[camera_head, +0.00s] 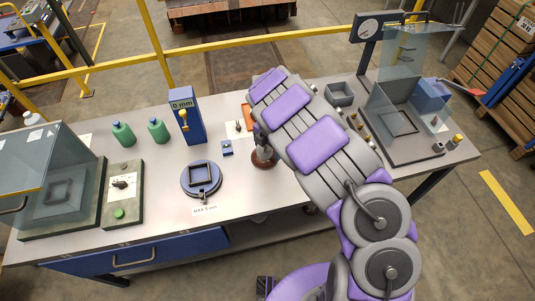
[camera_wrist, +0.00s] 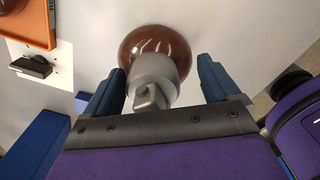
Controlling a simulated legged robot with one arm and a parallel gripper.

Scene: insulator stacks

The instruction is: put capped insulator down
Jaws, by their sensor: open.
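The capped insulator has a glossy brown disc and a grey metal cap. In the wrist view the insulator (camera_wrist: 152,62) sits on the white bench top, its grey cap between my two blue fingers. My gripper (camera_wrist: 163,85) is open, with a clear gap between the right finger and the cap; the left finger is close beside the cap, and I cannot tell if it touches. In the head view the brown insulator (camera_head: 264,158) is on the bench, partly hidden by my gripper (camera_head: 261,140) and my arm.
An orange tray (camera_wrist: 29,22) lies near the insulator. Glass-walled boxes (camera_head: 60,180) occupy both bench ends. Bench space in front is clear.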

